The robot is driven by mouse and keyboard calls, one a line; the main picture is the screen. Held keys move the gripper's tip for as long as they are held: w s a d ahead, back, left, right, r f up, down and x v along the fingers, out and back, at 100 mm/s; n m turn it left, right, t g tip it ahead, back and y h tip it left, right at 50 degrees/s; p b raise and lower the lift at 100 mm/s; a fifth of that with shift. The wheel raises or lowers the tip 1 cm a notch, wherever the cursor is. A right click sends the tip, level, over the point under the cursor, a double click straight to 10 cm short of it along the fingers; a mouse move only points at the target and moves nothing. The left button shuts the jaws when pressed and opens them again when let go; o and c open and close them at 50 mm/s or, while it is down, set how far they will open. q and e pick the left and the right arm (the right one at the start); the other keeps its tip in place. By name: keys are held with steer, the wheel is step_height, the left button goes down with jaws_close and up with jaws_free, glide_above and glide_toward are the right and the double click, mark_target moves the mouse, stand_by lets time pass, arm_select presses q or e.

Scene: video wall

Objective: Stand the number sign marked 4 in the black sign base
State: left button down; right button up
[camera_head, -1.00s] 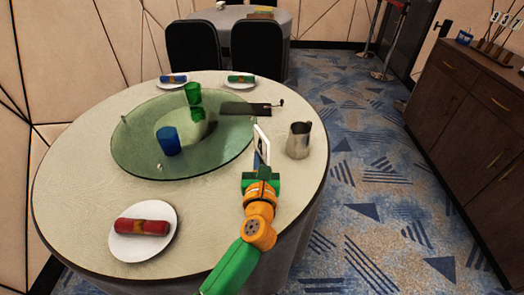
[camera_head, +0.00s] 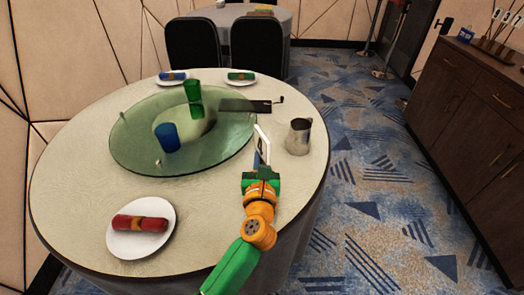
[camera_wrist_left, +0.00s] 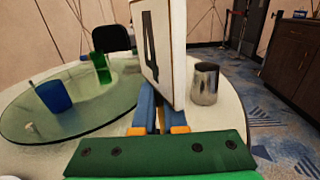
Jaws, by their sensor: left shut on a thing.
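The number sign (camera_head: 262,137) is a thin white panel held upright over the near right part of the table. The left wrist view shows a black 4 on the sign's face (camera_wrist_left: 151,42), seen at a steep angle. My left gripper (camera_wrist_left: 160,118) is shut on the sign's lower edge. In the head view my left gripper (camera_head: 261,165) is left of and nearer than the metal jug. A flat black piece (camera_head: 243,106) with a small knob at its right end lies by the turntable's far right edge; I cannot tell whether it is the sign base. My right gripper is not in view.
A metal jug (camera_head: 299,137) stands right of the sign. The glass turntable (camera_head: 130,140) carries a blue cup (camera_head: 167,138) and a green cup (camera_head: 193,91). A plate (camera_head: 120,243) with a red napkin roll sits at the near left. More signs (camera_head: 502,16) stand on the sideboard.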

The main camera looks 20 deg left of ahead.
arm_select(q)
steer(key=shift+f+b, duration=1.25)
steer(key=shift+f, duration=0.2)
steer(key=c, duration=0.9)
jaws_free()
steer(key=shift+r, duration=0.1)
steer(key=v, duration=0.7)
steer(key=shift+b, duration=0.4)
steer(key=shift+s, duration=0.1)
